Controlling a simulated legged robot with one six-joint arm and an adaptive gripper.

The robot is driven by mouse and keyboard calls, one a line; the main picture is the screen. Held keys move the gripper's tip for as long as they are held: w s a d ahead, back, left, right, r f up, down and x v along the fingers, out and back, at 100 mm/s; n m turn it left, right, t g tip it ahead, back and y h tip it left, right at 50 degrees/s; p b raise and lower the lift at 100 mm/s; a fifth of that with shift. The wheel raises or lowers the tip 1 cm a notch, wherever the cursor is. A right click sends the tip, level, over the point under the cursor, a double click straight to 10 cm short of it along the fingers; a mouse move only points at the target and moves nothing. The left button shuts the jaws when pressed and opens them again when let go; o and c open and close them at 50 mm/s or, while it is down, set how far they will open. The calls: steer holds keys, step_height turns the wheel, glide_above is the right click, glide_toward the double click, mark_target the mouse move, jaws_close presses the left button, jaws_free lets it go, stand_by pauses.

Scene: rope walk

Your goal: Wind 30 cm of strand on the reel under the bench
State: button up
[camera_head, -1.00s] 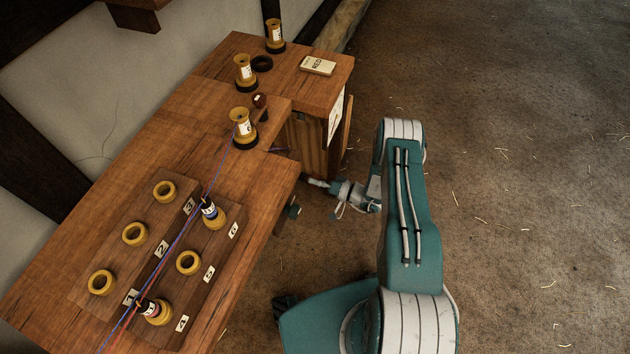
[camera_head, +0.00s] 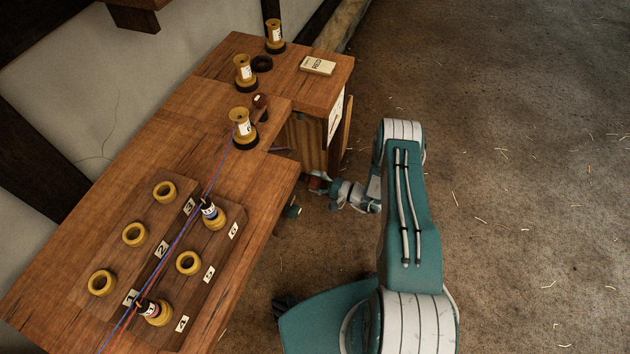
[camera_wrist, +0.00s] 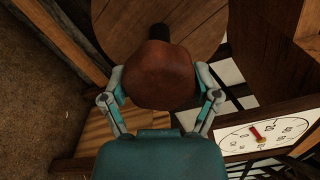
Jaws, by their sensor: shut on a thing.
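My gripper (camera_wrist: 160,78) is shut on a reddish-brown faceted knob (camera_wrist: 157,85) in the wrist view. A dark stem joins the knob to a round wooden disc (camera_wrist: 120,28) behind it, which looks like the reel's crank side. A white dial (camera_wrist: 280,128) with a red pointer shows at lower right in the wrist view. In the head view my gripper (camera_head: 320,183) is low beside the bench (camera_head: 165,130), with the knob at its tip. The reel's winding is hidden under the bench. Red and blue strands (camera_head: 184,232) run along the bench top.
Several yellow bobbins (camera_head: 242,122) stand towards the far end of the bench. A wooden rack (camera_head: 215,252) with numbered yellow rings and two dark-topped bobbins is nearer. A card marked RED (camera_head: 318,65) lies at the far end. The floor (camera_head: 530,180) to the right is open.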

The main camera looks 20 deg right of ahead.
steer(key=m, duration=0.7)
steer(key=shift+f+m, duration=0.25)
steer(key=shift+m, duration=0.05)
steer(key=m, duration=0.3)
steer(key=shift+s+m, duration=0.1)
steer(key=shift+m, duration=0.2)
steer(key=m, duration=0.4)
steer(key=shift+a, duration=0.1)
steer(key=m, duration=0.7)
steer(key=shift+r+m, duration=0.1)
steer(key=shift+m, duration=0.3)
steer(key=m, duration=0.4)
steer(key=shift+r+m, duration=0.1)
steer(key=shift+m, duration=1.5)
